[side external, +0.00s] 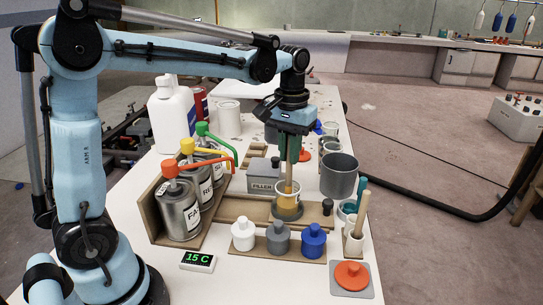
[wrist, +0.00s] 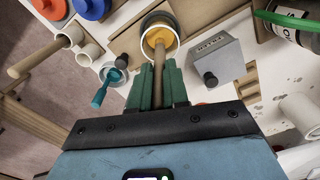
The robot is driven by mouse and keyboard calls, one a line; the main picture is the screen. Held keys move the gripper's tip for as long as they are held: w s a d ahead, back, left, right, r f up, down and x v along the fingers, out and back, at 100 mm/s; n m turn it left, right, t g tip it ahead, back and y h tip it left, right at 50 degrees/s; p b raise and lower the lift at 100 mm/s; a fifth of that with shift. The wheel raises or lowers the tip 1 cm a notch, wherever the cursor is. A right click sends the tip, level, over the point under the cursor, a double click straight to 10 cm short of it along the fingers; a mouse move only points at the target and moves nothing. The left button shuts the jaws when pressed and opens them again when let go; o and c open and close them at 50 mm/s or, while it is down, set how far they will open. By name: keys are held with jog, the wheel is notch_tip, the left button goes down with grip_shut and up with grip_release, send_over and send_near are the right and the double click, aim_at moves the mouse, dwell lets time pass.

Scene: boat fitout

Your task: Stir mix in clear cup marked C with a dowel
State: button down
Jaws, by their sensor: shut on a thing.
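My gripper (side external: 290,156) has green fingers and is shut on a wooden dowel (side external: 288,178), which points straight down. The dowel's lower end is inside a clear cup (side external: 277,195) holding an amber mix. The cup sits upright on a dark grey round base. In the wrist view, my gripper (wrist: 158,82) grips the dowel (wrist: 158,62), and its far end reaches into the cup (wrist: 176,46) with the amber mix. I cannot read a letter C on the cup. The dowel's tip is hidden in the mix.
A grey filler box (side external: 263,180) stands behind left of the cup, and a large grey cup (side external: 339,177) stands to the right. Pump cans (side external: 181,212) line the left. White, grey and blue jars (side external: 313,242) stand in front. Another dowel (side external: 361,210) leans in a holder at right.

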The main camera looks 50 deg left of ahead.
jog(key=shift+r, duration=1.85)
